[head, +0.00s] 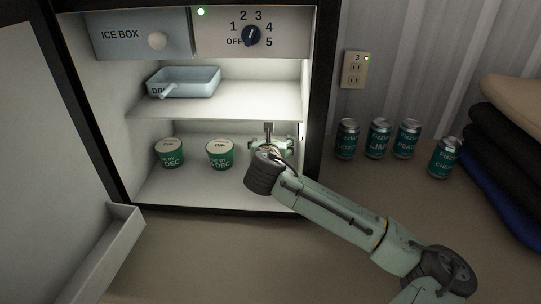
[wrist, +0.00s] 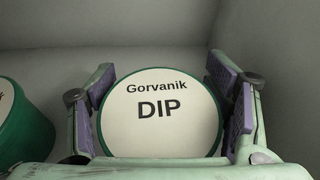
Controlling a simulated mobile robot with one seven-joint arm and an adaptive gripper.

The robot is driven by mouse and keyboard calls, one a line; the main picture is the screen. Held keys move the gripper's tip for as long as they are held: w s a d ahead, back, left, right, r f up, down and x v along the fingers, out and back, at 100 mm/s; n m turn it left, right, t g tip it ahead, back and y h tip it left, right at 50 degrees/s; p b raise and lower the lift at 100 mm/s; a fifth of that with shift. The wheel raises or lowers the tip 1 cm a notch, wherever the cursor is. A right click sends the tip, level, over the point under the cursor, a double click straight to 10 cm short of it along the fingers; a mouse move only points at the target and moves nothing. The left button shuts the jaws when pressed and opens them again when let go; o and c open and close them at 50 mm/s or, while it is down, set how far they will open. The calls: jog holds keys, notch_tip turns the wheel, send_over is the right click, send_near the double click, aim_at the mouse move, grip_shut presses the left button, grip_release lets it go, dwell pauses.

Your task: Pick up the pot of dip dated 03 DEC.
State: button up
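In the wrist view, a pot with a pale lid reading "Gorvanik DIP" (wrist: 160,132) stands between the two fingers of my gripper (wrist: 163,98). The fingers are on either side of the pot and look open around it; its date is out of sight. A second green pot (wrist: 24,132) shows at the left edge. In the head view, my gripper (head: 270,144) is inside the fridge's lower right, hiding most of what is there. Two green dip pots, a left one (head: 169,153) and a middle one (head: 219,154), stand left of it. Their labels show "DEC", day numbers unclear.
The fridge shelf (head: 235,105) above my gripper holds a blue tray (head: 184,82). The ice box (head: 140,36) and dial panel (head: 252,30) are higher. The open door (head: 45,150) stands left. Several cans (head: 377,138) and folded cloths (head: 510,140) are right of the fridge.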

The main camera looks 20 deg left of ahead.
jog(key=c, duration=1.1)
jog(key=shift+r, duration=0.25)
